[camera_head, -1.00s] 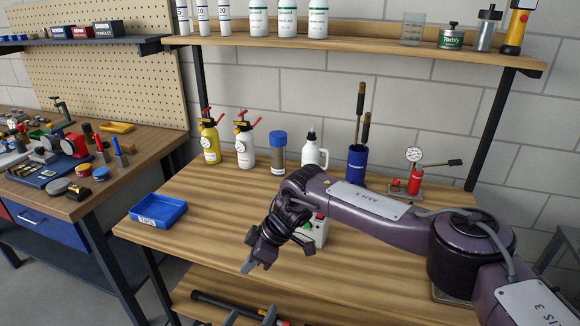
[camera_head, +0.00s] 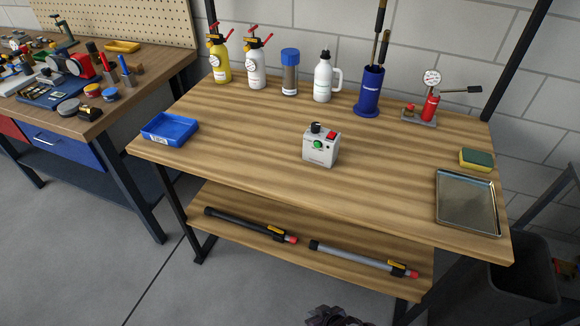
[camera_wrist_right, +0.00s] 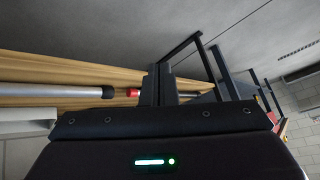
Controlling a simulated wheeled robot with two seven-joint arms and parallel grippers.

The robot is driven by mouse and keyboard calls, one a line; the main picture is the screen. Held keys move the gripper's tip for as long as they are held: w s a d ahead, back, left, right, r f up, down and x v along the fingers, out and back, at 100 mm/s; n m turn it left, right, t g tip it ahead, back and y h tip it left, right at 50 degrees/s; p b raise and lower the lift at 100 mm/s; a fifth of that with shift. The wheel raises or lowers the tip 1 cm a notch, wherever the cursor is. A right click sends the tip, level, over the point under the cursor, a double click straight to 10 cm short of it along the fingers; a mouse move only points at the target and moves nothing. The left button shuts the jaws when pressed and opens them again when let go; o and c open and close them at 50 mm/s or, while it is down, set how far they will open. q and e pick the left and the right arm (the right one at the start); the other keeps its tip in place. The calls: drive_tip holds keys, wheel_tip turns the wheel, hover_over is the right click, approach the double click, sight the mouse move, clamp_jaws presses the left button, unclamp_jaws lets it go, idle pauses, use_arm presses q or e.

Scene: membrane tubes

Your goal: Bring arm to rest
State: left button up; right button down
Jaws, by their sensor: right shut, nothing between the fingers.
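My right arm shows only as a small dark purple piece (camera_head: 332,316) at the bottom edge of the head view. In the right wrist view my right gripper (camera_wrist_right: 160,72) has its two dark fingers close together with nothing held. A black tube (camera_head: 245,224) and a grey tube (camera_head: 355,256), both with red ends, lie on the lower shelf of the bench. A grey tube also shows in the right wrist view (camera_wrist_right: 50,90), left of the fingers and apart from them. My left gripper is not in view.
The wooden bench top (camera_head: 250,150) holds a small control box (camera_head: 321,148), a blue tray (camera_head: 170,129), a metal tray (camera_head: 467,203) and a sponge (camera_head: 477,159). Bottles and a blue holder (camera_head: 369,92) line the back. A dark bin (camera_head: 525,280) stands at right.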

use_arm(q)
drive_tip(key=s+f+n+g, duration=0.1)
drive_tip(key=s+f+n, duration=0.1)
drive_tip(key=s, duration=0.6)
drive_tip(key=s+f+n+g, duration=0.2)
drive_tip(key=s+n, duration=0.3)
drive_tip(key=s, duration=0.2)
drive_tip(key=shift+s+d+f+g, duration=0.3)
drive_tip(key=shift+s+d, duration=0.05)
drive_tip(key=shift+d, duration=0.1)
use_arm(e)
drive_tip(key=s+d+f+m+g+h, duration=0.1)
drive_tip(key=s+d+f, duration=0.2)
drive_tip(key=s, duration=0.6)
drive_tip(key=s+d+f+g+h, duration=0.2)
drive_tip(key=s+d+f, duration=0.1)
drive_tip(key=s+d, duration=0.5)
drive_tip(key=s+d+f+m+g+h, duration=0.1)
drive_tip(key=s+d+f, duration=0.3)
drive_tip(key=s, duration=0.8)
drive_tip(key=shift+s+d+m+h, duration=0.25)
drive_tip(key=shift+d+h, duration=0.25)
drive_tip(key=shift+d, duration=0.65)
